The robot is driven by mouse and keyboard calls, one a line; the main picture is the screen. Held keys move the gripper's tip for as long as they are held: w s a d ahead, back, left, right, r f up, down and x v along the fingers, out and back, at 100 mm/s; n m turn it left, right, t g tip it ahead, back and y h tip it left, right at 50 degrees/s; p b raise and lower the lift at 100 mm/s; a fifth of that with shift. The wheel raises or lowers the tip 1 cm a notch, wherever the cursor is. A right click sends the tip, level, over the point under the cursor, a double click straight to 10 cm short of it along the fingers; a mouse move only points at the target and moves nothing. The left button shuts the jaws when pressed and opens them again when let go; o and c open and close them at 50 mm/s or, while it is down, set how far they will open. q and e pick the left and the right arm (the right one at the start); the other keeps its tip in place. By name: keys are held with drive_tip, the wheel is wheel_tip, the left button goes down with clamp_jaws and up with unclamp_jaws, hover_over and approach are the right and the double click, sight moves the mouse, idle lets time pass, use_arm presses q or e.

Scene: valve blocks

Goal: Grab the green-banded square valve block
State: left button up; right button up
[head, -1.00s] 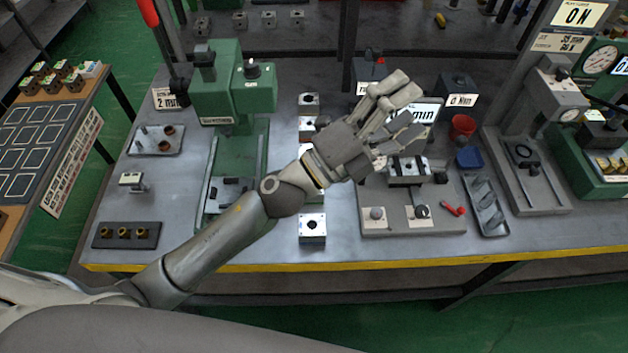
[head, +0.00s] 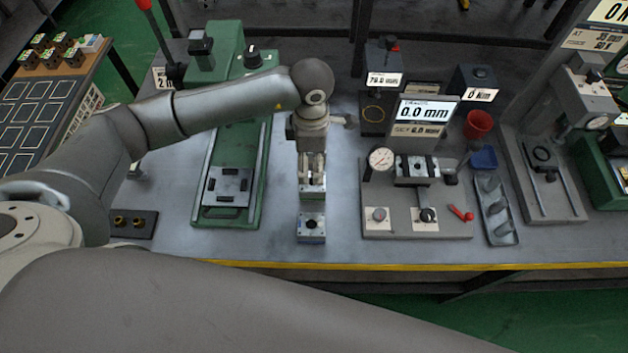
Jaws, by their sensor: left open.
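Square metal valve blocks stand in a column on the grey bench in the head view. The front block (head: 311,228) has a dark round hole in its top and a bluish band low on its side. Another block (head: 312,203) stands just behind it, partly under my left gripper (head: 312,179). That gripper points down with its fingers open, over or close to the rear block; I cannot tell if they touch it. My left arm and gripper hide the blocks farther back. I cannot make out a green band on any block in the column. My right gripper is out of view.
A green press (head: 233,160) stands left of the column. A grey gauge fixture (head: 417,205) with a dial and a 0.0 mm display (head: 424,112) stands right. A red cup (head: 478,124) and a blue bin (head: 484,157) lie beyond. The left side table (head: 71,83) holds several small blocks.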

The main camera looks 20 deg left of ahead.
use_arm(q)
drive_tip(key=p, duration=0.1)
hover_over(312, 182)
wheel_tip(312, 182, down, 4)
drive_tip(key=shift+w+f, duration=0.1)
drive_tip(key=shift+f, duration=0.3)
drive_tip(key=f+p, duration=0.1)
drive_tip(key=f, duration=0.1)
drive_tip(key=f+p, duration=0.1)
drive_tip(key=f, duration=0.1)
drive_tip(key=shift+s+d+f, duration=0.1)
drive_tip(key=shift+s+f, duration=0.05)
drive_tip(key=shift+s, duration=0.05)
drive_tip(key=shift+w+f, duration=0.1)
drive_tip(key=shift+f, duration=0.15)
drive_tip(key=c, duration=1.4)
drive_tip(key=shift+r, duration=0.2)
